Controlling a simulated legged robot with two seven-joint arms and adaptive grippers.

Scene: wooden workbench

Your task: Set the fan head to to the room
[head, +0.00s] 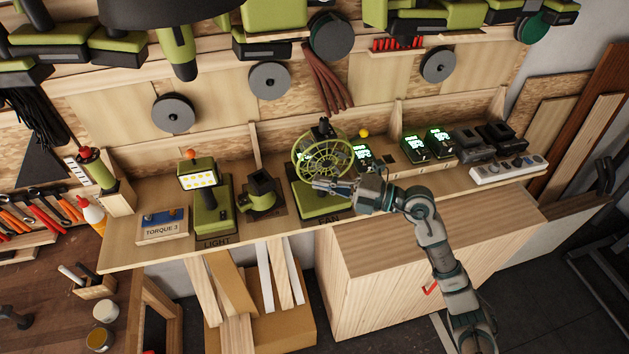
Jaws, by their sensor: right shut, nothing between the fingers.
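The green fan stands on the wooden shelf bench, in the middle of the head view. Its round caged head (323,155) faces outward, towards the camera side, above a green base (322,206). My right gripper (326,185) reaches in from the right and is shut and empty. Its fingertips are in front of the lower part of the fan head; whether they touch it I cannot tell. My left gripper is not in view.
A green work light (205,205) and a green holder (262,193) stand left of the fan. Chargers with lit displays (415,148) and a white power strip (508,168) are to the right. Tools hang above. Bare shelf shows in front of the chargers.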

